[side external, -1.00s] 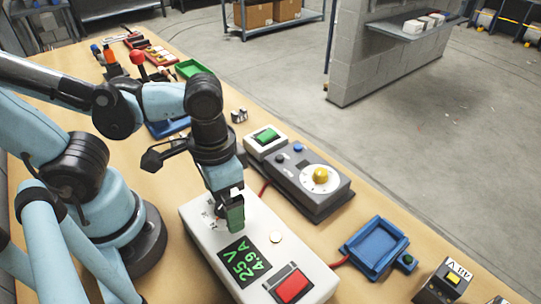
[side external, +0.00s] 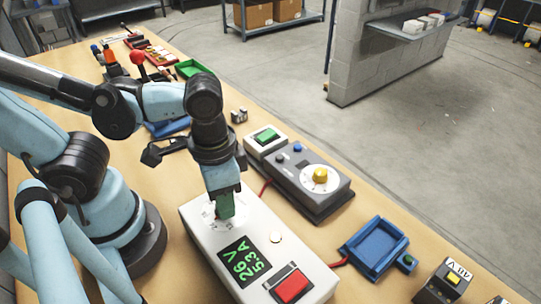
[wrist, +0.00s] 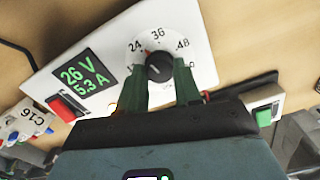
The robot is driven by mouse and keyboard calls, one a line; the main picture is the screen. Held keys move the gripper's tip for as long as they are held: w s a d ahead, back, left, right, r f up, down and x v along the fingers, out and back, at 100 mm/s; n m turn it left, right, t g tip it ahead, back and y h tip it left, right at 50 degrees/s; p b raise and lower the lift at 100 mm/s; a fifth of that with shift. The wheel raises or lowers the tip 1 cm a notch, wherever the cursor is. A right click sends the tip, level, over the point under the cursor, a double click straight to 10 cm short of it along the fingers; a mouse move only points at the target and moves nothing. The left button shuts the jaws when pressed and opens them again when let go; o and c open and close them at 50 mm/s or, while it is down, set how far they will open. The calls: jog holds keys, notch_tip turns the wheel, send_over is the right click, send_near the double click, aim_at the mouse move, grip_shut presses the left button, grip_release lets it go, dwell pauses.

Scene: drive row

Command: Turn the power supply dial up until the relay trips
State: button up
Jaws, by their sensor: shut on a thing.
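The white power supply (side external: 205,240) sits on the bench below my gripper, and its display (side external: 242,262) reads 26 V and 5.3 A in green. Its dial (wrist: 159,66) is a black knob on a scale marked 24, 36 and 48 in the wrist view. A red mark shows at its edge, just past 24. My gripper (side external: 226,207) has its green fingers shut around the dial and hides it in the side external view.
A red switch (side external: 292,287) is on the supply's top. A grey box with a yellow knob (side external: 320,174) and a white box with a green switch (side external: 266,135) stand beyond it. A blue tray (side external: 374,247) lies to the right.

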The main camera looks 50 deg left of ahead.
jog(key=m, duration=0.7)
jog(key=shift+m, duration=0.3)
jog(key=m, duration=0.3)
jog(key=shift+m, duration=0.3)
jog(key=m, duration=0.4)
jog(key=shift+m, duration=0.4)
jog(key=o, duration=0.4)
jog(key=shift+m, duration=0.4)
jog(key=o, duration=1.2)
jog(key=shift+r, duration=0.1)
jog(key=shift+r, duration=3.45)
